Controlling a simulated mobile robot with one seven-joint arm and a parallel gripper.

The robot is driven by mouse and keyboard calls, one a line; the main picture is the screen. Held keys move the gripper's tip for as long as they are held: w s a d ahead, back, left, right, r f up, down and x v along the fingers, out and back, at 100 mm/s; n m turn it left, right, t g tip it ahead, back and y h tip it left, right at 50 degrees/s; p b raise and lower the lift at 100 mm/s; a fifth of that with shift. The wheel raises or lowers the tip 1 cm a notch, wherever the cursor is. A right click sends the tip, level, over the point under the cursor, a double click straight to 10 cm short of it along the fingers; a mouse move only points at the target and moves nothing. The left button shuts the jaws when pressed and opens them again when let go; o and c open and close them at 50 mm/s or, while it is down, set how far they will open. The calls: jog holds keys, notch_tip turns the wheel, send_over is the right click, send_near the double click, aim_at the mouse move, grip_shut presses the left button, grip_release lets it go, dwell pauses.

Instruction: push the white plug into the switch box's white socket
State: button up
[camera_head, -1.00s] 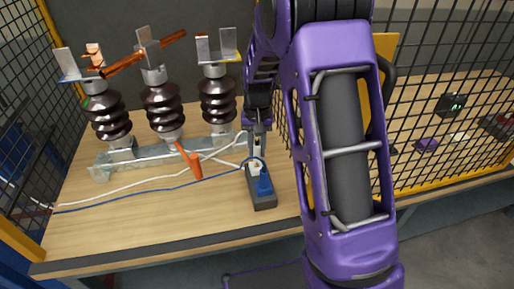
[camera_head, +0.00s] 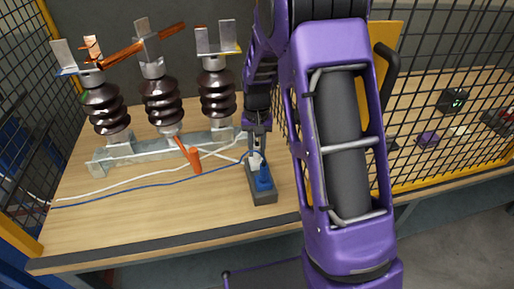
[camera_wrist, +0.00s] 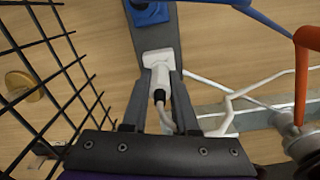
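The white plug (camera_wrist: 159,80) is between the two fingers of my gripper (camera_wrist: 161,78) in the wrist view, with its white cable trailing back between them. The fingers touch its sides. The plug's front end meets the white socket (camera_wrist: 158,57) on the dark grey switch box (camera_wrist: 145,33); how deep it sits I cannot tell. In the head view my gripper (camera_head: 257,150) points down at the far end of the switch box (camera_head: 264,197), and white plug and socket (camera_head: 255,161) blend into one small white patch.
A black mesh fence (camera_head: 425,110) stands right.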

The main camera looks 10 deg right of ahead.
jog(key=o, duration=0.5)
jog(key=shift+o, duration=0.2)
jog(key=shift+r, duration=0.1)
notch_tip(320, 180, up, 17)
jog(key=p, duration=0.3)
jog(key=shift+r, duration=0.15)
